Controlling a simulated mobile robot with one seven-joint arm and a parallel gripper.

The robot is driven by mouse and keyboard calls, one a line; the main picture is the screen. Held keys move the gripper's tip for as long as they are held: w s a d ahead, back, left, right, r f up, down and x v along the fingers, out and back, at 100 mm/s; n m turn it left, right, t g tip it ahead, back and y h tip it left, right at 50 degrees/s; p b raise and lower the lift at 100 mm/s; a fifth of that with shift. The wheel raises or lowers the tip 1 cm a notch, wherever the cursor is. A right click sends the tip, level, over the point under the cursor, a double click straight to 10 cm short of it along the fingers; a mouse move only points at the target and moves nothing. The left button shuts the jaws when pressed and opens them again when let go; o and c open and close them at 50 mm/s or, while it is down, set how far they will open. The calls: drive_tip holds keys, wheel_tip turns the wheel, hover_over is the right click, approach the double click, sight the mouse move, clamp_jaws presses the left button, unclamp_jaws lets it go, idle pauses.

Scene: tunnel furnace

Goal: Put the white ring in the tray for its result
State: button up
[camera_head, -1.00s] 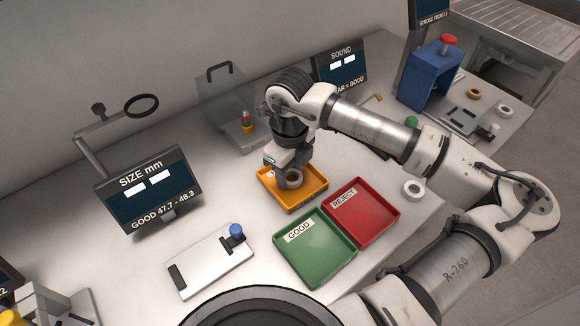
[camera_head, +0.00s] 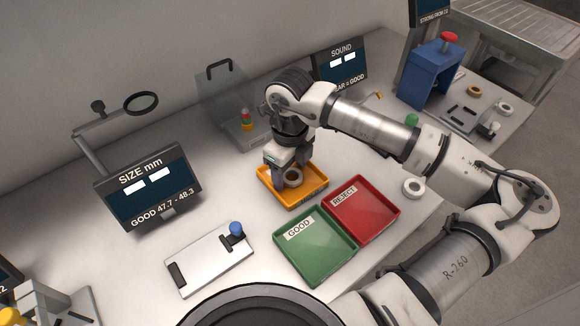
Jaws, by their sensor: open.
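A pale ring (camera_head: 293,179) lies in the orange tray (camera_head: 308,201), partly shaded and right beside my fingers; its exact colour is hard to tell. My gripper (camera_head: 287,176) is open, pointing down over the orange tray. I cannot tell whether a finger touches the ring. A clearly white ring (camera_head: 412,188) lies flat on the table right of the red tray, apart from my gripper. The green tray labelled GOOD (camera_head: 316,252) and the red tray labelled REJECT (camera_head: 365,215) stand side by side in front of the orange tray, both empty.
A SIZE mm display (camera_head: 148,187) stands at left, behind a silver plate gauge with a blue knob (camera_head: 236,229). A SOUND display (camera_head: 341,66) stands at the back.

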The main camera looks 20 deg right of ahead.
wheel_tip(320, 180, up, 12)
drive_tip(key=b, duration=0.2)
idle(0.6)
